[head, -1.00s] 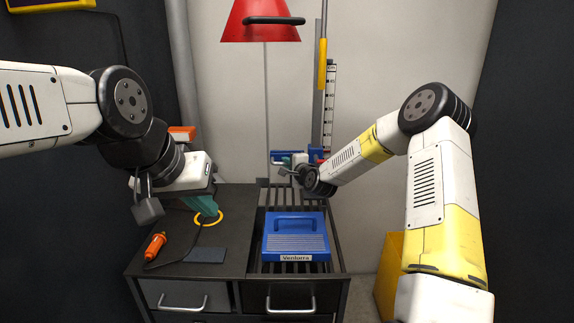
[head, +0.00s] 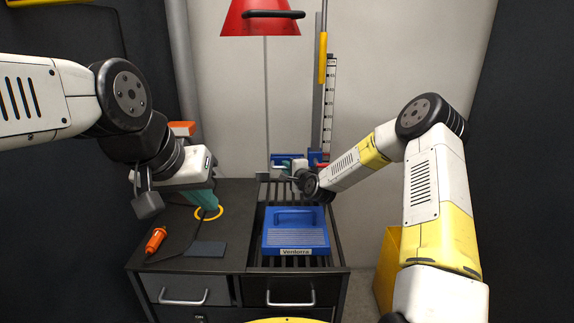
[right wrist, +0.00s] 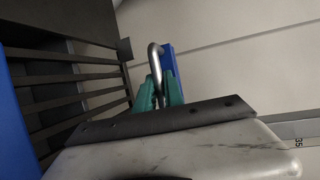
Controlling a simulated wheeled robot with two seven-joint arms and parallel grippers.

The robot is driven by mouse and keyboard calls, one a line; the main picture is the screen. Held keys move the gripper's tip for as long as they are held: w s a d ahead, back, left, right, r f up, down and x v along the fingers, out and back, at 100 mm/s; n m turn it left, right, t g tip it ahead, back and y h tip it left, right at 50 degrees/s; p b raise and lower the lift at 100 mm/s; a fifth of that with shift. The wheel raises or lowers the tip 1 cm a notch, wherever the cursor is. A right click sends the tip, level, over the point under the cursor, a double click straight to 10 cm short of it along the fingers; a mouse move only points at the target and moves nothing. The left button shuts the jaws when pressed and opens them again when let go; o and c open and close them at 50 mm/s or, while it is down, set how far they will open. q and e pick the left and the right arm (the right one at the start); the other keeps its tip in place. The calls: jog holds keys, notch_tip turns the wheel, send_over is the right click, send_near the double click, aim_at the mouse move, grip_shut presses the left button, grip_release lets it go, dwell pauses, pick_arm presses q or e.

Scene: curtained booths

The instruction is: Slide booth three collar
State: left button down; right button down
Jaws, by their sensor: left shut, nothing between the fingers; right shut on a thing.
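The blue collar (head: 316,157) sits low on the upright rail (head: 319,95) at the back wall, beside the striped scale (head: 329,115). My right gripper (head: 291,164) is shut on the collar's handle, and my forearm hides part of the collar. In the right wrist view the green fingers (right wrist: 159,92) close around a bent metal handle (right wrist: 154,57), with the blue collar (right wrist: 169,60) right behind it. My left gripper (head: 204,200) is shut and empty over the dark bench, close above a yellow ring (head: 209,213).
An orange tool (head: 155,241) lies on the bench (head: 185,262) at left. A red lamp shade (head: 262,22) hangs above. A yellow bin (head: 387,270) stands at right.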

jog(key=c, duration=1.5)
grip_release()
jog(key=shift+d+f, duration=0.1)
jog(key=shift+f, duration=0.3)
jog(key=shift+o, duration=0.2)
jog(key=shift+r, duration=0.1)
jog(key=shift+s, duration=0.1)
jog(key=v, duration=0.7)
jog(key=shift+s, duration=0.3)
jog(key=shift+d+r, duration=0.1)
